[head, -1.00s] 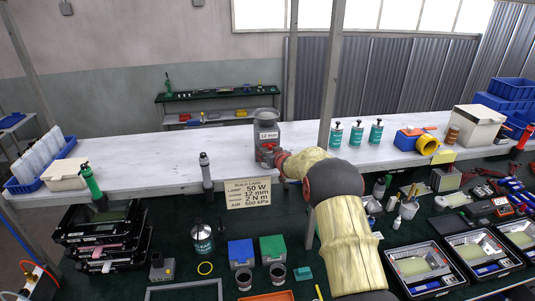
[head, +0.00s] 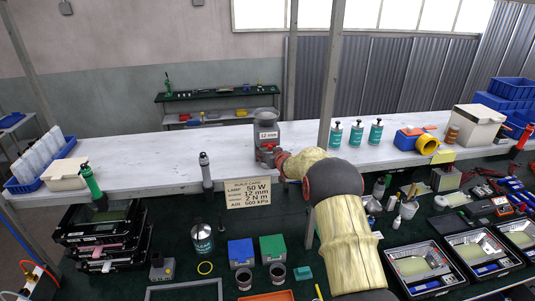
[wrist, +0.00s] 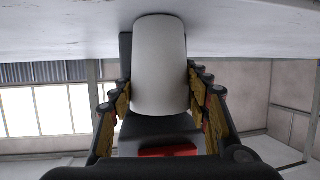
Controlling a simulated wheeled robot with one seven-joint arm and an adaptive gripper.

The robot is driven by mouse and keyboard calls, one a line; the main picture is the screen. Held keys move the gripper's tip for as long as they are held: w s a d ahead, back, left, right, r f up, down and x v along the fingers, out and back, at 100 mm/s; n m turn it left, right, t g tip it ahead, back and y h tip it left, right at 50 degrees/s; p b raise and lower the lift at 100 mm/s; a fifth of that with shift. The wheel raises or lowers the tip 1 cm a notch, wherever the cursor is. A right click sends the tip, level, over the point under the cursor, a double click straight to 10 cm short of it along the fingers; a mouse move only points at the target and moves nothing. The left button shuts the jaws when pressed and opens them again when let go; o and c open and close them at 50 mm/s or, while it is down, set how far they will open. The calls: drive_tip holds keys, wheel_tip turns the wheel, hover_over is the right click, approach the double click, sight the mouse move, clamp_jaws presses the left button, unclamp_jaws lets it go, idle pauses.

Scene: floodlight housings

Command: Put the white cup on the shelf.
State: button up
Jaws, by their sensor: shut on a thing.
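The white cup (wrist: 160,55) fills the middle of the wrist view, between the two fingers of my gripper (wrist: 160,98), which touch it on both sides. The shelf's pale surface (wrist: 60,28) runs across the top of that picture, close to the cup's far end. I cannot tell whether the cup touches it. In the head view my gripper (head: 268,154) is at the front part of the long white shelf (head: 130,174), by a grey container (head: 268,120) labelled 12 mm. I cannot make out the cup in the head view.
An upright post (head: 327,105) rises close by. Shelf between bottle and grey container is clear.

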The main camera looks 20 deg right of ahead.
drive_tip(key=o, duration=1)
